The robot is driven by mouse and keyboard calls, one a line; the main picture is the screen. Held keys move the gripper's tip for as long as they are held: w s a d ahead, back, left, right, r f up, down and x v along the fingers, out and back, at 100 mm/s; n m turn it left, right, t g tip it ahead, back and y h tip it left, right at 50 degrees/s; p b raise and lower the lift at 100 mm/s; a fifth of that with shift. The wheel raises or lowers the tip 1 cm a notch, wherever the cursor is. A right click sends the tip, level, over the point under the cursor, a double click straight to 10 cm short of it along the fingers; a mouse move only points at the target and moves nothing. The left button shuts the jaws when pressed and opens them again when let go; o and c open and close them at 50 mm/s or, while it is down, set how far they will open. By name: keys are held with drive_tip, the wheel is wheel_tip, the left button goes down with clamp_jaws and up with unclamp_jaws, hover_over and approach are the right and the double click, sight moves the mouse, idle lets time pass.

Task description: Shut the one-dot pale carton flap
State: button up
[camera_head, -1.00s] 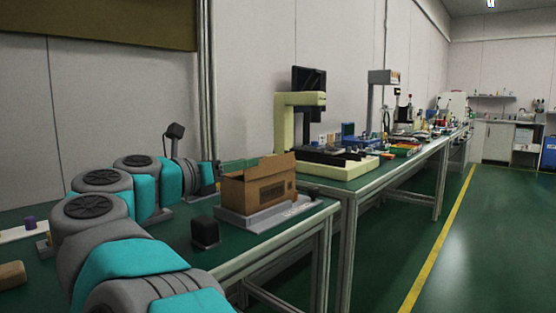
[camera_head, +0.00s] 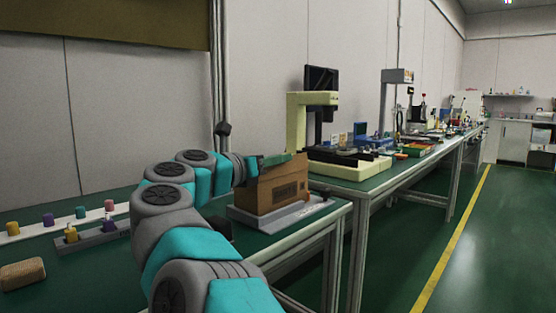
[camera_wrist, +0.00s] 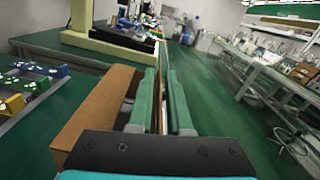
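A brown cardboard carton (camera_head: 275,190) stands on a grey base plate near the bench's right end. A flap (camera_head: 298,167) stands up at its right side in the head view. I cannot make out any dot mark. My gripper (camera_head: 274,160), with green fingers, is at the carton's top edge, left of the raised flap. In the wrist view the two fingers (camera_wrist: 163,103) lie close together, with a thin brownish strip between them; whether they grip it is unclear. A brown cardboard panel (camera_wrist: 100,108) is left of the fingers there. The carton's inside is mostly hidden.
A cream-coloured machine (camera_head: 312,125) stands behind the carton on the adjoining bench. Coloured pegs in a grey rack (camera_head: 95,236) and a tan block (camera_head: 22,273) lie at the left. The floor aisle (camera_head: 470,250) on the right is clear.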

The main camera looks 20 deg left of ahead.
clamp_jaws()
idle(0.9)
idle(0.4)
drive_tip(key=n+p, duration=0.1)
drive_tip(key=a+n+p, duration=0.1)
drive_tip(key=n+p, duration=0.3)
drive_tip(key=shift+w+a+f, duration=0.2)
drive_tip(key=shift+w+a, duration=0.1)
drive_tip(key=shift+w, duration=0.05)
drive_tip(key=shift+w+a+f+n+p, duration=0.1)
drive_tip(key=shift+a+f+n+p, duration=0.1)
drive_tip(key=shift+n+p, duration=0.4)
drive_tip(key=shift+a+f+n+p, duration=0.1)
drive_tip(key=shift+f+n+p, duration=0.05)
drive_tip(key=shift+n+p, duration=0.45)
drive_tip(key=shift+f, duration=0.1)
